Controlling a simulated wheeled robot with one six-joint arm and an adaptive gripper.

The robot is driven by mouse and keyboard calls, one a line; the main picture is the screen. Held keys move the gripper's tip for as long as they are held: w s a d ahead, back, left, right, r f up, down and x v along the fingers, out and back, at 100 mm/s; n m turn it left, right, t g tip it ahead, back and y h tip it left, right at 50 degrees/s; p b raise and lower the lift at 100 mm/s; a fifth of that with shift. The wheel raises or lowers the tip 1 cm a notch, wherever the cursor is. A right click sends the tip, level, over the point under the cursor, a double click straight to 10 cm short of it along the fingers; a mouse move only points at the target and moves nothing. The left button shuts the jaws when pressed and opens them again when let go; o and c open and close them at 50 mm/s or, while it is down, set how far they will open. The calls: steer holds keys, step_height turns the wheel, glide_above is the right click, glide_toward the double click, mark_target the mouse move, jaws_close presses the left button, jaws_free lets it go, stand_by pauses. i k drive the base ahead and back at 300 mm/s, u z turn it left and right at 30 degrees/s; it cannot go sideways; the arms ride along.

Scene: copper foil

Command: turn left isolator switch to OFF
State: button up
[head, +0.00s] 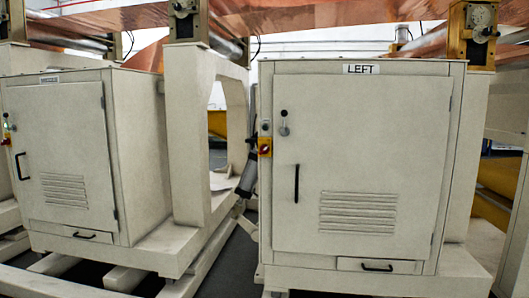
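The cabinet labelled LEFT (361,69) stands at the right of the head view, with its door closed. Its isolator switch (265,147) is a red knob on a yellow plate, at the left edge of the cabinet front, beside the door. The knob is too small here to tell whether it points to ON or OFF. Nothing touches the switch.
A second pale cabinet (62,155) stands at the left, with red and yellow controls at its left edge. Copper foil (300,18) runs overhead. Base rails cross the floor.

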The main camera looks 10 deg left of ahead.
mark_target(264, 149)
steer(key=k, duration=0.65)
steer(key=u, duration=0.55)
steer(key=i, duration=1.3)
steer(key=z, duration=0.4)
